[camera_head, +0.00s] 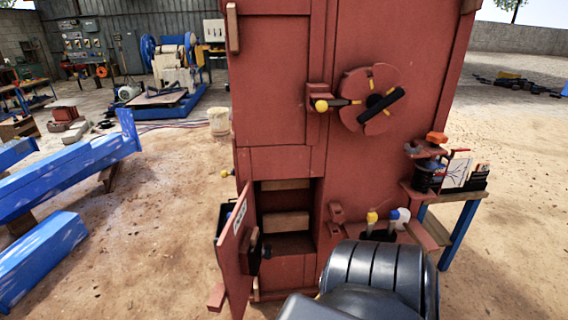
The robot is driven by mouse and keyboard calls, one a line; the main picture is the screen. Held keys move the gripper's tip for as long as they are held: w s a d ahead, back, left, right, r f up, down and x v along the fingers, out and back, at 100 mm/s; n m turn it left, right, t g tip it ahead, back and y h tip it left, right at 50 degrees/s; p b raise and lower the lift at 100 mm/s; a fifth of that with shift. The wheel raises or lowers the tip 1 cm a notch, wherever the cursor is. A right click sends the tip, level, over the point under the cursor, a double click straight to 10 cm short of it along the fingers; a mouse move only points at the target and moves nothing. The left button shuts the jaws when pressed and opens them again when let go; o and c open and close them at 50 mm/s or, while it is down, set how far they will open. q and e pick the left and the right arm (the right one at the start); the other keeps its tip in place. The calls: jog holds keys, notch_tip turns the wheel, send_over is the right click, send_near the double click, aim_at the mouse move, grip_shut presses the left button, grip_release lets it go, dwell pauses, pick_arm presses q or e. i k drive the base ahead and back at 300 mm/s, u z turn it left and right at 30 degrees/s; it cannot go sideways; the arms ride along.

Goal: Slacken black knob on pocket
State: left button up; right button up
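A tall red crusher body (285,100) stands in front of me. Low on its left is an open pocket (285,222) with a shelf inside. Its small red door (236,245) is swung outward and carries a white label. A small black knob (266,252) shows at the door's right edge, beside the opening; which part it is fixed to is hard to tell. Higher up, a round red disc (362,82) carries a black bar handle (380,106). A yellow-ended black lever (322,105) points at the disc. Neither of my grippers shows.
A dark ribbed part of my own arm covers the bottom centre-right. A side bench (456,197) with tools stands right of the crusher. Yellow and blue-white handles (372,218) stick up low in front. Blue beams (60,175) lie left; open dirt ground lies between.

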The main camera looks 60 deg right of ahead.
aim_at(267, 251)
jog(key=z, duration=2.3)
jog(key=k, duration=0.55)
jog(key=z, duration=1.15)
jog(key=i, duration=1.15)
jog(key=u, duration=0.9)
